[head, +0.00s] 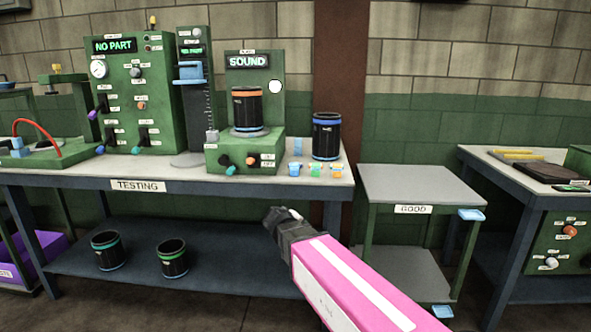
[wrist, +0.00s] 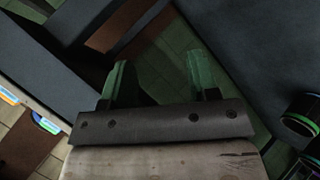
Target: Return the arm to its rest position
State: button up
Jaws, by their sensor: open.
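My pink arm (head: 345,285) reaches in from the lower right of the head view. My gripper (head: 277,217) is at its end, in front of the testing table (head: 75,180) and below the height of its top. In the wrist view my gripper (wrist: 160,82) shows two greenish fingers set apart, with nothing between them. It touches no object that I can see. The fingertips are hard to make out in the head view.
A sleeve with an orange band (head: 247,108) stands on the sound tester (head: 240,155). A blue-banded sleeve (head: 326,138) stands on the tabletop. Two green-banded sleeves (head: 107,252) (head: 172,259) stand on the lower shelf (head: 215,260). The GOOD stand (head: 420,185) is at the right.

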jog(key=s+d+f+m+g+y, duration=0.5)
jog(key=s+d+f+m+g, duration=0.2)
jog(key=s+d+f, duration=0.8)
jog(key=d+g, duration=0.2)
jog(key=d, duration=0.1)
jog(key=shift+s+d+f+m, duration=0.25)
jog(key=shift+d+f+m, duration=0.05)
jog(key=shift+f+m, duration=0.1)
jog(key=shift+a, duration=0.1)
